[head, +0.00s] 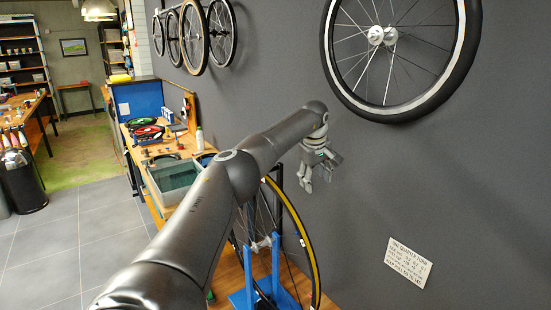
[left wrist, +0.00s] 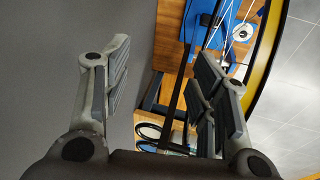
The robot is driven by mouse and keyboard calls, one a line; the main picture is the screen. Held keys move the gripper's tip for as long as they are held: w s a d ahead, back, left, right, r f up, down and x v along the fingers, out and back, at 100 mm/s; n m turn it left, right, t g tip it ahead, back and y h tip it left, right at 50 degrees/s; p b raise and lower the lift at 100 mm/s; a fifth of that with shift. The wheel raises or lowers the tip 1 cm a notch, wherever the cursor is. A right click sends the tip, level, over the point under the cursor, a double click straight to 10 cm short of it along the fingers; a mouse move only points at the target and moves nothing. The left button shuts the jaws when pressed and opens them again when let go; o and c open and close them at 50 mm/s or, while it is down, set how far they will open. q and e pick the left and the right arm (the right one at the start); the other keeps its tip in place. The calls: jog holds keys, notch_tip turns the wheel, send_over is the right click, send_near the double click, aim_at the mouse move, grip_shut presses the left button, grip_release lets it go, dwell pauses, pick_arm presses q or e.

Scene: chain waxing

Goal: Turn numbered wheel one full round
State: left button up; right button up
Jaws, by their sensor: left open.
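A wheel with a yellow rim (head: 303,232) stands upright in a blue stand (head: 249,297) at the bottom middle of the head view. Its yellow-edged rim (left wrist: 262,52) and the stand's blue base (left wrist: 240,18) also show in the left wrist view. A large wheel with a black tyre and white rim (head: 467,45) hangs on the grey wall at the upper right. I can read no numbers on either wheel. My left gripper (head: 320,174) is open and empty above and to the right of the yellow-rimmed wheel, apart from it. My right gripper is out of view.
A wooden bench carries a grey bin (head: 176,178), tools and a white bottle (head: 199,138). Several more wheels (head: 222,32) hang on the wall at the upper left. A lettered plaque (head: 408,262) is on the wall at right. Tiled floor (head: 85,235) is clear at left.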

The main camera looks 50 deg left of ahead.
aim_at(272, 181)
pick_arm(q)
jog(key=s+a+r+g, duration=0.1)
jog(key=s+a+r, duration=0.1)
jog(key=s, duration=0.1)
jog(key=s+a+r, duration=0.2)
jog(key=s+a, duration=0.1)
jog(key=s+a+r+n+g+y, duration=0.1)
jog(key=s+a+r, duration=0.1)
jog(key=s+a, duration=0.1)
jog(key=shift+s+r+g, duration=0.1)
jog(key=shift+s+g, duration=0.2)
jog(key=shift+w+a+f, duration=0.1)
jog(key=shift+w+f, duration=0.05)
jog(key=shift+f, duration=0.3)
jog(key=x, duration=0.9)
jog(key=shift+f, duration=0.1)
jog(key=shift+w, duration=0.1)
jog(key=shift+c, duration=0.6)
grip_shut()
